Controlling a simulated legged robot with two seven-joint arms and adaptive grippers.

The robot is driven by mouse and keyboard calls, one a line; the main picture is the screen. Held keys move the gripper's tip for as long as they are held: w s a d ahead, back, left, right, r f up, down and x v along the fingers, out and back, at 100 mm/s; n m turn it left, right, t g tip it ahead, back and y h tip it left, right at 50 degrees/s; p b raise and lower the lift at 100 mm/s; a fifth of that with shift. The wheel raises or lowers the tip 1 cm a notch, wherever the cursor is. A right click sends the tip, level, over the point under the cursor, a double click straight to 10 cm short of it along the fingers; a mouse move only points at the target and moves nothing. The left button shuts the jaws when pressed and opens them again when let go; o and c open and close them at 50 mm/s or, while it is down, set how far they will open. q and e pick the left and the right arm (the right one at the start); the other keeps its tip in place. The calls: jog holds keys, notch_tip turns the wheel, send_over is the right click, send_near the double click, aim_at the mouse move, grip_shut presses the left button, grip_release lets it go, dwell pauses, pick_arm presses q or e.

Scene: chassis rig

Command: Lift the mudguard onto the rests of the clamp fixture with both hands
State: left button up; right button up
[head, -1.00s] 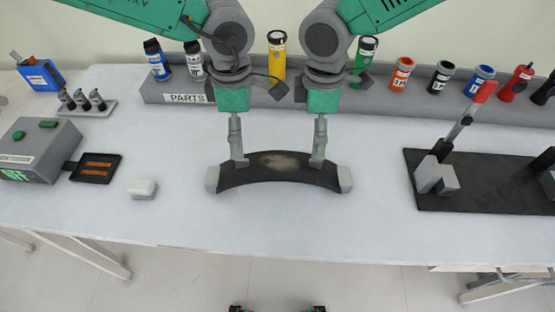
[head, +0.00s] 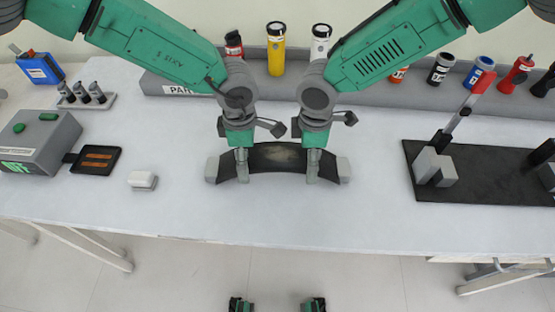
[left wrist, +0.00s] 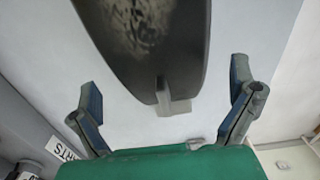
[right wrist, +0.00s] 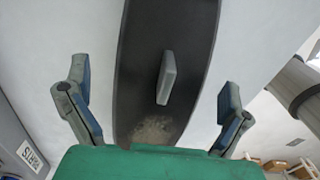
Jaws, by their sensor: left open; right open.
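The mudguard (head: 275,158), a dark curved panel with a worn patch, lies on the table between two light grey end blocks. My left gripper (head: 242,179) is at its left part, open. In the left wrist view the mudguard (left wrist: 150,45) tapers between the spread fingers (left wrist: 170,105). My right gripper (head: 313,180) is at its right part, open. In the right wrist view the mudguard (right wrist: 165,30) runs between the spread fingers (right wrist: 152,95). I cannot tell whether any finger touches it. The clamp fixture (head: 475,198) is a black plate with grey blocks and a red-handled lever at the right.
A grey box with green buttons (head: 40,140) and a black tray (head: 95,160) stand at the left. A small white block (head: 143,181) lies left of the mudguard. A grey parts rack (head: 400,105) with bottles runs along the back. The table between mudguard and fixture is clear.

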pick_arm(q)
jog(key=shift+d+f, duration=0.15)
jog(key=shift+f, duration=0.75)
pick_arm(e)
jog(key=shift+d+f, duration=0.1)
jog(key=shift+f, duration=0.8)
pick_arm(q)
jog(key=c, duration=1.6)
pick_arm(e)
jog(key=c, duration=1.5)
pick_arm(q)
jog(key=shift+o, duration=0.2)
pick_arm(e)
jog(key=shift+c, duration=0.2)
pick_arm(q)
jog(key=shift+r, duration=0.15)
pick_arm(e)
jog(key=shift+r, duration=0.15)
